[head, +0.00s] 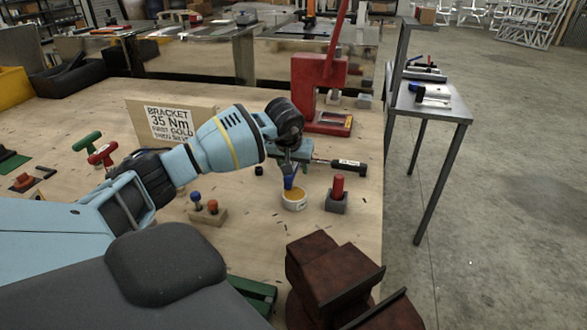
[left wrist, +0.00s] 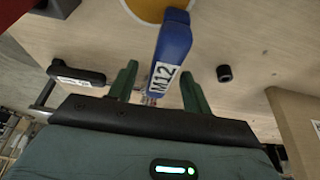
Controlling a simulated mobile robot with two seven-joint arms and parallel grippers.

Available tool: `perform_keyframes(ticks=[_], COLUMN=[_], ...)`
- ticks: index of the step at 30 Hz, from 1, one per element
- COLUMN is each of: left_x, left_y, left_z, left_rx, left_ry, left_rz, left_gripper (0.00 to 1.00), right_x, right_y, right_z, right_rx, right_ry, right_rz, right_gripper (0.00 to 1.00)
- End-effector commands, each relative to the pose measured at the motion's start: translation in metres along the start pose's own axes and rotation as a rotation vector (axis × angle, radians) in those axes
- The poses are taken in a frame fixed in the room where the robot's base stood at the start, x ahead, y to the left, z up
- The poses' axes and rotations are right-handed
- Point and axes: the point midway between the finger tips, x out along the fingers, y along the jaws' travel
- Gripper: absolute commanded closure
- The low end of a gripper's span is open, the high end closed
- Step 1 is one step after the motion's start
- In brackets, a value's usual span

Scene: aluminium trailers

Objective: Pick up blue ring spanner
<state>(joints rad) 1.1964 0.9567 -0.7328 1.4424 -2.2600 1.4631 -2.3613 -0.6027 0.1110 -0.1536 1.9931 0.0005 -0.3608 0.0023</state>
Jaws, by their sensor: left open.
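A blue piece marked M12 (left wrist: 170,52), which looks like the blue ring spanner, rises between the green fingers of my left gripper (left wrist: 159,80) in the left wrist view. The fingers are open, one on each side, with gaps visible. Its lower end is not clearly seen. In the head view a small part of the blue piece (head: 289,183) shows below my left gripper (head: 291,172), at a white pot with a yellow top (head: 294,200). I cannot tell whether it stands in the pot or behind it. My right gripper is not in view.
A black-handled tool with a white label (head: 345,164) lies right of my gripper. A red press (head: 318,90) stands behind.

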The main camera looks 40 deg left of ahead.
Motion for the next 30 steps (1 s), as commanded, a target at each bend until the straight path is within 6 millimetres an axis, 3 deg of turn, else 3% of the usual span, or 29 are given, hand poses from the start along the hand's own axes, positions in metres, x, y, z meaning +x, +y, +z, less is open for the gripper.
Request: perform_keyframes(ticks=[2, 13, 23, 30], left_x=[0.000, -0.001, -0.002, -0.017], left_y=[0.000, 0.000, 0.000, 0.000], left_z=[0.000, 0.000, -0.001, -0.008], left_rx=[0.000, -0.001, -0.001, -0.002], left_ry=[0.000, 0.000, 0.002, 0.003], left_rz=[0.000, 0.000, 0.001, 0.001], left_gripper=[0.51, 0.99, 1.00, 1.00], right_x=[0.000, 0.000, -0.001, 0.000], right_y=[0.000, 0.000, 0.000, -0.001], right_z=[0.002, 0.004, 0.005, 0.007], right_rx=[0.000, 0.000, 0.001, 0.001], right_ry=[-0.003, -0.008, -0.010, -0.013], right_rz=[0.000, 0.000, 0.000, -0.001], right_gripper=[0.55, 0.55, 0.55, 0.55])
